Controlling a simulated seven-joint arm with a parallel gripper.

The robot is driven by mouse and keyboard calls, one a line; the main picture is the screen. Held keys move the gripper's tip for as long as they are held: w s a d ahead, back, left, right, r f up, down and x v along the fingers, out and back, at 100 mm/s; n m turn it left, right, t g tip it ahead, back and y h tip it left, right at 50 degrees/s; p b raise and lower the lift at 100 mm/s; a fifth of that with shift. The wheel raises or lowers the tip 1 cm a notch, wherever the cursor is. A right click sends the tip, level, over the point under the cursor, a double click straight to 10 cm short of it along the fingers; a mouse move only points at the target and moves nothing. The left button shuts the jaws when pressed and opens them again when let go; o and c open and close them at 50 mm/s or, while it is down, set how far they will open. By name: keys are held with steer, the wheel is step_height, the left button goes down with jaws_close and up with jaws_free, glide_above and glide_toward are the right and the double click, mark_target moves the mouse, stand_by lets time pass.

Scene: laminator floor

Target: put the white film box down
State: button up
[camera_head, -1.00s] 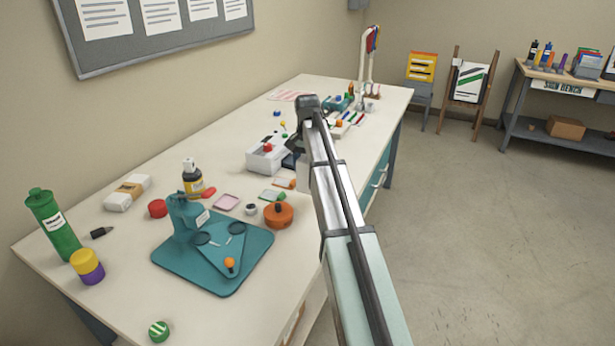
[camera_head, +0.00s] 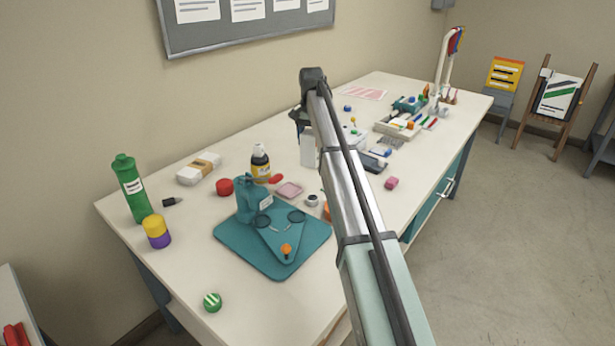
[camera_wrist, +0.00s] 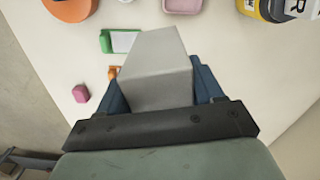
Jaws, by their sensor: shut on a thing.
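My gripper (camera_head: 302,122) is over the middle of the long white table. It is shut on the white film box (camera_head: 308,151), which hangs upright below it in the head view. In the wrist view the box (camera_wrist: 156,70) is a plain pale block between the two blue fingers of my gripper (camera_wrist: 158,88). The box looks held above the tabletop, though the size of the gap is hard to tell. My arm hides part of the table behind it.
Near the box stand a yellow-and-black bottle (camera_head: 260,163), a pink tray (camera_head: 289,190) and a teal mat (camera_head: 240,252) with a teal device. A grey-white tray (camera_head: 395,130) and small parts lie farther right. The table's front left (camera_head: 180,270) has bare room.

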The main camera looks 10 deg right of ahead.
steer(key=w+a+r+m, duration=0.1)
steer(key=w, duration=0.5)
steer(key=shift+m, duration=0.8)
steer(key=f, duration=1)
steer(key=shift+w, duration=0.2)
steer(key=shift+f, duration=0.15)
steer(key=o, duration=1.3)
steer(key=shift+c, duration=0.2)
step_height(320, 180, up, 12)
